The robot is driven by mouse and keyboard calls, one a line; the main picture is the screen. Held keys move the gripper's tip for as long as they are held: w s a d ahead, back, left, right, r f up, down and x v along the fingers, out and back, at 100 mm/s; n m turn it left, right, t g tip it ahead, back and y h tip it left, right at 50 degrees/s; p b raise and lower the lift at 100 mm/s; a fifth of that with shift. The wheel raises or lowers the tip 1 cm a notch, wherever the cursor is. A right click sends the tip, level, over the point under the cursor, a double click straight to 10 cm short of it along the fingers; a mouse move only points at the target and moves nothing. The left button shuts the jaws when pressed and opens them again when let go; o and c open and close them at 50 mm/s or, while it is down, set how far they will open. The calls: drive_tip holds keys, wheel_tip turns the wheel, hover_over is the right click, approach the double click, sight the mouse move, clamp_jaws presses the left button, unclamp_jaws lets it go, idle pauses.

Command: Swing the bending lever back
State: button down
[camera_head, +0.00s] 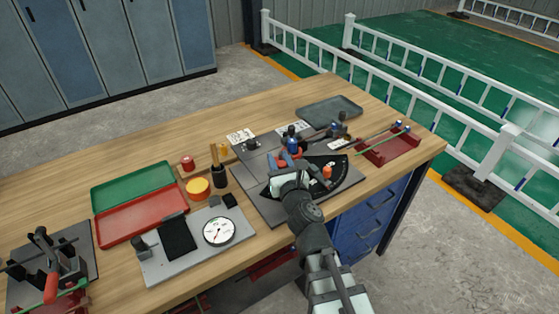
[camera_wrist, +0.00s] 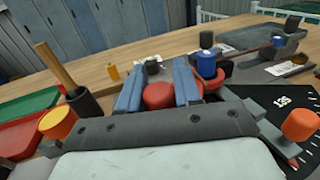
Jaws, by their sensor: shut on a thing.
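The bending station (camera_head: 262,206) is a dark plate on the bench with a black angle scale (camera_head: 344,172). The scale reads 135 in the wrist view (camera_wrist: 281,101). My gripper (camera_head: 287,166) is over this plate. In the wrist view its two blue-grey fingers (camera_wrist: 158,88) are shut on a red rounded grip (camera_wrist: 158,97), which looks like the bending lever's handle. The rest of the lever is mostly hidden by my gripper. An orange-red peg (camera_wrist: 300,124) stands on the scale to the right.
A red rack (camera_head: 390,151) with green rods is at the right, and a grey tray (camera_head: 330,110) behind. A black cup (camera_head: 219,177) with a wooden handle, an orange-yellow round (camera_head: 198,188), a dial gauge (camera_head: 218,231) and a red tray (camera_head: 140,221) are left. The back-left bench is clear.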

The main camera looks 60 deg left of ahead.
drive_tip(key=shift+f, duration=0.15)
drive_tip(key=c, duration=0.9)
unclamp_jaws()
drive_tip(key=shift+o, duration=0.2)
drive_tip(key=shift+w+d, duration=0.1)
drive_tip(key=shift+d, duration=0.05)
